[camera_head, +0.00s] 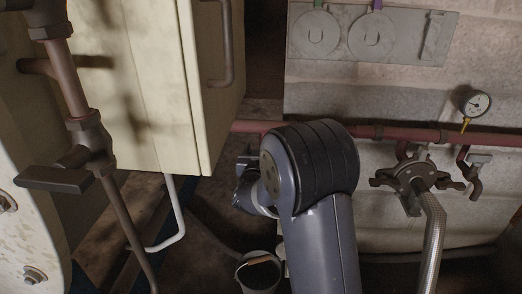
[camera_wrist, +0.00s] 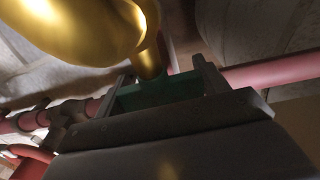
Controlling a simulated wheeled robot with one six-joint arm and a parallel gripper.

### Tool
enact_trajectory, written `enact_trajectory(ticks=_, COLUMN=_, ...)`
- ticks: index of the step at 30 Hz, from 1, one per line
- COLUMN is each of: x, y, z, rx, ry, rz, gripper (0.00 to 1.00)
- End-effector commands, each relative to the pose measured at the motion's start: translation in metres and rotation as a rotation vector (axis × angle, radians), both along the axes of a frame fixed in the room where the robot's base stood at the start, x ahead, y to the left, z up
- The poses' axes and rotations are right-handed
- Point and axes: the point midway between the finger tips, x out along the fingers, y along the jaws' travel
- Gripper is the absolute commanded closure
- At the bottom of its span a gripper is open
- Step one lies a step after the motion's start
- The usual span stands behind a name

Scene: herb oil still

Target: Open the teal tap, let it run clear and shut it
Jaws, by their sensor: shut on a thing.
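The teal tap handle (camera_wrist: 152,92) shows in the wrist view, a dark green block beneath a shiny gold-coloured body (camera_wrist: 95,25). My gripper (camera_wrist: 165,80) has a finger on either side of the handle and is shut on it. Part of the handle is hidden by the gripper's dark body. Whether the tap is running cannot be told; no water shows. In the head view my arm covers the middle, and neither the teal handle nor my fingertips can be made out.
A bucket (camera_head: 258,274) stands on the floor beside my arm. A cream cabinet (camera_head: 150,90) and a brown lever valve (camera_head: 88,150) are on the left. A red pipe (camera_head: 400,133), a gauge (camera_head: 475,103) and a valve with a braided hose (camera_head: 432,235) are on the right.

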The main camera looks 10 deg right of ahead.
Motion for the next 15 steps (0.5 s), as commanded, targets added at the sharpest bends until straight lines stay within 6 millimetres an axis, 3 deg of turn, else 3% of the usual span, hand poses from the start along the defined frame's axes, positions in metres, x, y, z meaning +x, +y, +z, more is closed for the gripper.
enact_trajectory(ticks=10, x=0.0, y=0.0002, z=0.0003, rx=-0.001, ry=-0.002, rz=-0.001, gripper=0.54)
enact_trajectory(ticks=11, x=-0.0001, y=0.0001, z=0.0003, rx=-0.001, ry=-0.002, rz=-0.001, gripper=0.29)
enact_trajectory(ticks=15, x=-0.0001, y=0.0001, z=0.0003, rx=0.001, ry=-0.001, rz=-0.001, gripper=0.17)
